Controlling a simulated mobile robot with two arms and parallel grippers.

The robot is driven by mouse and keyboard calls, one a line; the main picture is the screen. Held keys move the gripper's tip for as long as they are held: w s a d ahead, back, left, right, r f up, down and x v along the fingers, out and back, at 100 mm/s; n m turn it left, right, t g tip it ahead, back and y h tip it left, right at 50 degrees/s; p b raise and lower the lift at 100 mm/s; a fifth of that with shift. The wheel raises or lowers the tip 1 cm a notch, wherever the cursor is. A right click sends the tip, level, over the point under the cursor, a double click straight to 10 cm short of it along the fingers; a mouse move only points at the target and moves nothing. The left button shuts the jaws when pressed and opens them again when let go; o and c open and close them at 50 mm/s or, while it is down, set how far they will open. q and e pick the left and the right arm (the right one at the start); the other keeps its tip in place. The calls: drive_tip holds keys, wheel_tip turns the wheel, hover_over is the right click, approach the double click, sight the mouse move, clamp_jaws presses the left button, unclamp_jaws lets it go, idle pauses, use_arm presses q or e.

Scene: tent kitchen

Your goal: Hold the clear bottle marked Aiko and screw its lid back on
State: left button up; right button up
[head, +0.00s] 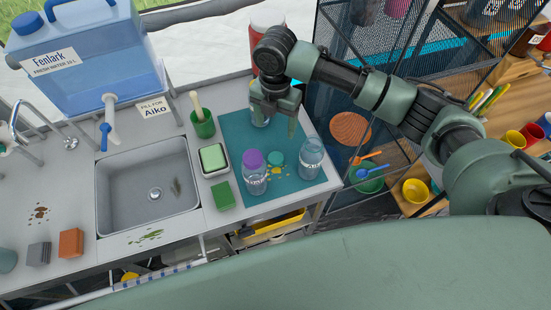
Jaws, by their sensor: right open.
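A teal mat (232,130) lies right of the sink. A clear bottle with a purple lid (254,172) stands at its front left. A clear bottle with no lid that I can make out (311,158) stands at its right. A third clear bottle (261,121) is at the back, partly hidden by my right gripper. The bottle labels are too small to read surely, so I cannot tell which says Aiko. A loose teal lid (276,158) lies between the front bottles. My right gripper (274,123) is open, pointing down by the back bottle. My left gripper is out of view.
A sign reading "Fill for Aiko" (155,108) stands behind the sink (150,170). A green cup with a brush (203,124), a soap dish (214,160) and a green sponge (223,195) border the mat's left. Yellow bits lie near the loose lid. A mesh rack (350,90) stands right.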

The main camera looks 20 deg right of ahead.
drive_tip(key=f, duration=0.1)
drive_tip(key=b, duration=0.8)
hover_over(275, 157)
wheel_tip(275, 157, down, 7)
drive_tip(key=shift+f, duration=0.15)
drive_tip(key=shift+s, duration=0.1)
drive_tip(key=shift+p, duration=0.3)
drive_tip(key=shift+f, duration=1.3)
